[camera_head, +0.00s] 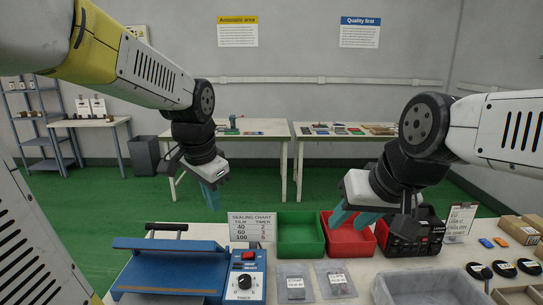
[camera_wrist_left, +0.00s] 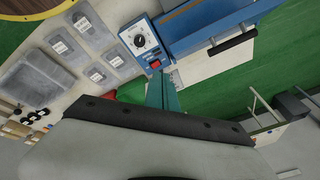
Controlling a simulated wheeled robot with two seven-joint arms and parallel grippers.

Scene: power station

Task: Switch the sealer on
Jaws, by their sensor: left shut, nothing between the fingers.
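The blue sealer (camera_head: 185,268) lies at the front left of the near table, its black handle at the back. Its control panel, at the right end, has a red switch (camera_head: 249,255) above a round dial (camera_head: 245,282). The switch's on or off position is too small to tell. My left gripper (camera_head: 212,198) is shut and empty, above and behind the panel. In the left wrist view its teal fingers (camera_wrist_left: 163,92) point toward the red switch (camera_wrist_left: 155,64), apparently apart from it. My right gripper (camera_head: 352,220) is open over the red bin, its teal fingers apart.
A sealing chart (camera_head: 252,227) stands behind the panel. A green bin (camera_head: 300,234) and a red bin (camera_head: 346,240) are to its right. Packed bags (camera_head: 295,283) lie right of the sealer.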

